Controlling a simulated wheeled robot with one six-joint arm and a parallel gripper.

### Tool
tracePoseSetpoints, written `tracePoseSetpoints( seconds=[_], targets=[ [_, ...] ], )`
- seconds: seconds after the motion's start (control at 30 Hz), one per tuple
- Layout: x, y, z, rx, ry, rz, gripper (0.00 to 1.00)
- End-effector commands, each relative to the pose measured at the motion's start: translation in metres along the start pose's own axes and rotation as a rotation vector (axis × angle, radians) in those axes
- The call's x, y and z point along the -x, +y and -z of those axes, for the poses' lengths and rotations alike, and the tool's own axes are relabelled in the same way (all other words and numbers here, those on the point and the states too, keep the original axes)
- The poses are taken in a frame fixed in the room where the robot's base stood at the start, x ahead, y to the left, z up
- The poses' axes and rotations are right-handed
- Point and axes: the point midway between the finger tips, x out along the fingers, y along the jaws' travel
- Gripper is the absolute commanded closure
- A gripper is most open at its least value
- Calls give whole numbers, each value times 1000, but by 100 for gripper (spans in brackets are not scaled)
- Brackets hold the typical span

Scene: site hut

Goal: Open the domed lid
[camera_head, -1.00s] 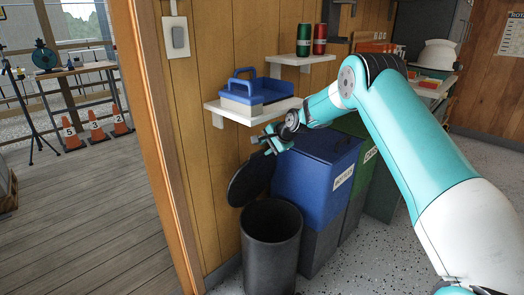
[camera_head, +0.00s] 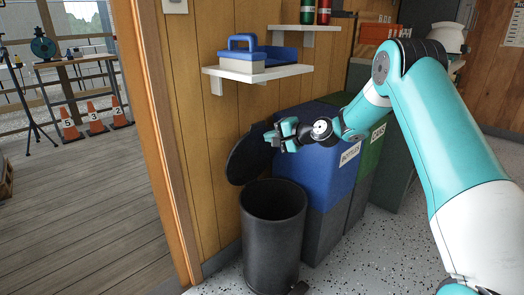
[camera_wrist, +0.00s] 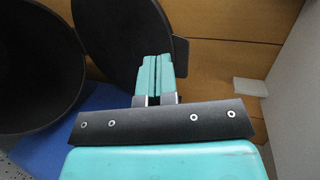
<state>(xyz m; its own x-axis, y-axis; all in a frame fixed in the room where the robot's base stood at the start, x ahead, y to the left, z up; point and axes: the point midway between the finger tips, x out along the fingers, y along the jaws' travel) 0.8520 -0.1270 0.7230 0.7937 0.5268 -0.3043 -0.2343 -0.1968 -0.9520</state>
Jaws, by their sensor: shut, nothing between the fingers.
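The domed lid (camera_head: 248,160) is a dark disc that stands raised, steeply tilted, behind the rim of the black round bin (camera_head: 272,240). The bin's mouth is uncovered. In the wrist view the lid (camera_wrist: 112,38) stands beside the open bin (camera_wrist: 35,65), with a small dark tab at its right edge. My gripper (camera_head: 272,136) is at the lid's upper right edge. In the wrist view its fingers (camera_wrist: 151,62) are together and empty, in front of the lid near the tab. I cannot tell whether they touch the lid.
A blue bin (camera_head: 318,170) labelled bottles and a green bin (camera_head: 372,155) stand right of the black bin. A wall shelf (camera_head: 255,75) with a blue-handled box (camera_head: 243,50) hangs above. A wooden door frame (camera_head: 165,150) is on the left. Orange cones (camera_head: 95,120) stand outside.

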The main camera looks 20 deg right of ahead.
Motion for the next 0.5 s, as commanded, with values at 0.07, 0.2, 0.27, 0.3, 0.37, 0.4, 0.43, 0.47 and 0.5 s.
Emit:
tracePoseSetpoints(
  seconds=[0.07, 0.2, 0.27, 0.3, 0.37, 0.4, 0.43, 0.47, 0.5],
  targets=[
    [4, 34, -4, 1, 17, 119, 100],
    [26, 46, -4, -9, 81, 315, 100],
    [36, 49, -2, -17, 115, 379, 100],
    [42, 50, 0, -23, 137, 414, 100],
    [50, 51, 2, -31, 164, 455, 100],
    [54, 51, 3, -35, 179, 475, 100],
    [57, 51, 4, -39, 189, 486, 100],
    [59, 51, 5, -41, 196, 495, 100],
    [61, 49, 6, -42, 202, 503, 100]
  ],
)
